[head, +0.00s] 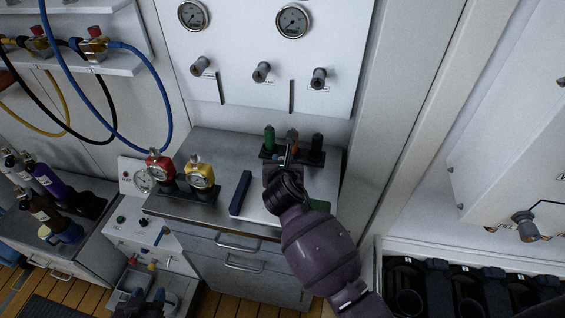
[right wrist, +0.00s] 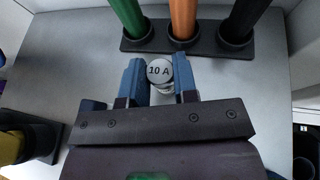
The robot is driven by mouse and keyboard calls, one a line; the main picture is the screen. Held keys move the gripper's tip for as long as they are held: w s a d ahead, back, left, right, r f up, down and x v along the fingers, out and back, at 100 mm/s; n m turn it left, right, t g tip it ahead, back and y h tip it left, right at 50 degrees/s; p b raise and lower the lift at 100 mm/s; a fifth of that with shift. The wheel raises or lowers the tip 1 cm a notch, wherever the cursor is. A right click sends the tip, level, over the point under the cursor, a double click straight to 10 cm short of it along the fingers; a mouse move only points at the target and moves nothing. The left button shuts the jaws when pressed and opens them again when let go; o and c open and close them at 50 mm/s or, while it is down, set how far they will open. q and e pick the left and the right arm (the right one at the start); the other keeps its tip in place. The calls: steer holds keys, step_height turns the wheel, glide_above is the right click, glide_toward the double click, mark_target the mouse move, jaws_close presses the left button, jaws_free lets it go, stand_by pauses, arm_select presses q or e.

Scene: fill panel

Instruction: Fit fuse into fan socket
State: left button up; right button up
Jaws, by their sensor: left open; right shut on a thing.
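My right gripper (head: 287,166) is over the metal counter, just in front of a dark rack of upright tubes. In the right wrist view its blue fingers (right wrist: 161,80) are shut on a fuse (right wrist: 159,70) with a round, pale end marked "10 A". The fuse is hidden behind the gripper in the head view. My left gripper (head: 146,300) shows its blue fingertips low at the bottom left, open, above a small grey box and away from the counter. I cannot make out which fitting is the fan socket.
A dark rack (right wrist: 195,45) holds green, orange and black tubes behind the fuse. A white panel (head: 235,45) rises behind.

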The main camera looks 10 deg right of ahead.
steer(key=shift+f, duration=0.1)
steer(key=o, duration=0.9)
steer(key=shift+o, duration=0.2)
